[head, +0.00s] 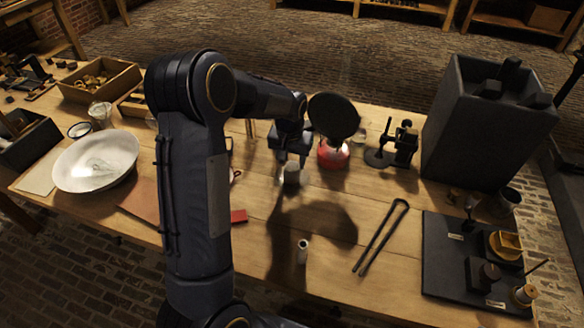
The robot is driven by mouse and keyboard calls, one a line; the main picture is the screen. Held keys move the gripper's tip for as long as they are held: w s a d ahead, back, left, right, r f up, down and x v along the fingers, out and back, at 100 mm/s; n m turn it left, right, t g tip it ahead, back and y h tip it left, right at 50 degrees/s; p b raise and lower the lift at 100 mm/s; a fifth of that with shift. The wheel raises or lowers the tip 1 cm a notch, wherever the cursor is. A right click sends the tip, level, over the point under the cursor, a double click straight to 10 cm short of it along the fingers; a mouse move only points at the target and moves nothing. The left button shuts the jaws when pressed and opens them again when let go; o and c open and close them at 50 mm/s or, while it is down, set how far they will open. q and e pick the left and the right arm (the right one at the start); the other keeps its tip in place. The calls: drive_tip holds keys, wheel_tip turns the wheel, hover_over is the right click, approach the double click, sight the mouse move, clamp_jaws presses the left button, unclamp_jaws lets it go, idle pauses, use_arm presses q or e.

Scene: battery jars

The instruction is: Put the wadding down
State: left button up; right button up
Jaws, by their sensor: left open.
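My left gripper (290,156) points down over the middle of the wooden table, with its fingers open. A small pale piece (291,174), perhaps the wadding, is directly below the fingertips. It looks upright on the table, but I cannot tell whether the fingers touch it. A small white cylinder (302,252) stands apart, nearer the front edge. My left arm hides part of the table to the left of the gripper. My right gripper is not in view.
A red-based object (333,154) is close right of the gripper. Black tongs (380,236) lie near a dark tray (440,262) at right. A tall dark box (470,135) stands behind the tray. A white bowl (70,170) is at left. A red block (239,216) lies front-left of the gripper.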

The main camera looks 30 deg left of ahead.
sight(291, 169)
use_arm(q)
drive_tip(key=r, duration=0.6)
drive_tip(key=shift+s+d+r, duration=0.1)
drive_tip(key=shift+s+r, duration=0.25)
drive_tip(key=shift+s, duration=0.05)
drive_tip(key=s+d+r+t+h, duration=0.15)
drive_tip(key=s+r, duration=0.25)
drive_tip(key=s, duration=0.4)
drive_tip(key=s+d+r+t+h, duration=0.1)
drive_tip(key=s+d+r, duration=0.25)
drive_tip(key=s, duration=0.35)
drive_tip(key=s+d+f+m+t+h, duration=0.1)
drive_tip(key=s+d, duration=0.5)
drive_tip(key=s, duration=0.6)
drive_tip(key=shift+s+d+t+h, duration=0.15)
drive_tip(key=shift+s+t+h, duration=0.2)
drive_tip(key=shift+s, duration=0.05)
drive_tip(key=shift+f, duration=0.1)
